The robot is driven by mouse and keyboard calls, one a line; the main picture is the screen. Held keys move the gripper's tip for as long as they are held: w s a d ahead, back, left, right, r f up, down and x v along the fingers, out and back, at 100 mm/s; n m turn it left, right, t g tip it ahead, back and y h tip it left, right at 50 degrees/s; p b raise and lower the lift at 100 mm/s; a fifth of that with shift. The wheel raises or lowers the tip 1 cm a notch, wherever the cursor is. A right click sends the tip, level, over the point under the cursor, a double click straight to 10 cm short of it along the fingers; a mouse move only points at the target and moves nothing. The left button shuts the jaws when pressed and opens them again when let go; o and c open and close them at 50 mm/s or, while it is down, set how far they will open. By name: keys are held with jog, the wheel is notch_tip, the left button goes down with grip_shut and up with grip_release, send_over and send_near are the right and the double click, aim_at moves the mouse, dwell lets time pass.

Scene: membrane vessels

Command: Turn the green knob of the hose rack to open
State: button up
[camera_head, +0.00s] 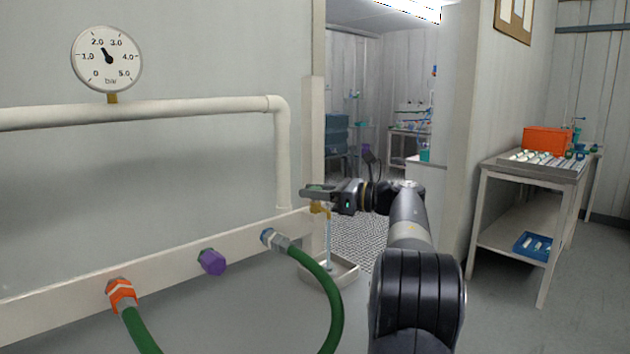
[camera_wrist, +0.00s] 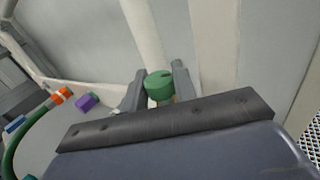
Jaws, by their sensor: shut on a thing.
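The green knob (camera_wrist: 159,86) sits between the two fingers of my gripper (camera_wrist: 160,88) in the wrist view, and the fingers are shut on it. In the head view my gripper (camera_head: 318,191) is at the right end of the hose rack (camera_head: 160,262), over a brass tap, and mostly hides the knob. A thin clear stream runs down from below the brass tap (camera_head: 319,208) toward a shallow tray (camera_head: 343,271). A round gauge (camera_head: 107,59) on the wall has its needle between 1.0 and 2.0 bar.
Green hoses (camera_head: 325,290) hang from the rack's orange and blue fittings, with a purple cap (camera_head: 211,262) between them. A white pipe (camera_head: 160,109) runs above. A table (camera_head: 510,190) with an orange box (camera_head: 547,140) stands at right, with open floor before it.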

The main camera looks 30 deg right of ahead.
jog(key=shift+r+n+g+y+p, duration=0.15)
jog(key=shift+n+g+y+p, duration=0.85)
jog(key=shift+n+g+y, duration=0.3)
jog(key=o, duration=0.7)
jog(key=p+v, duration=0.1)
jog(key=v, duration=0.9)
jog(key=shift+s+d+f, duration=0.1)
jog(key=shift+d+f, duration=0.1)
jog(key=shift+d, duration=0.15)
jog(key=shift+a, duration=0.1)
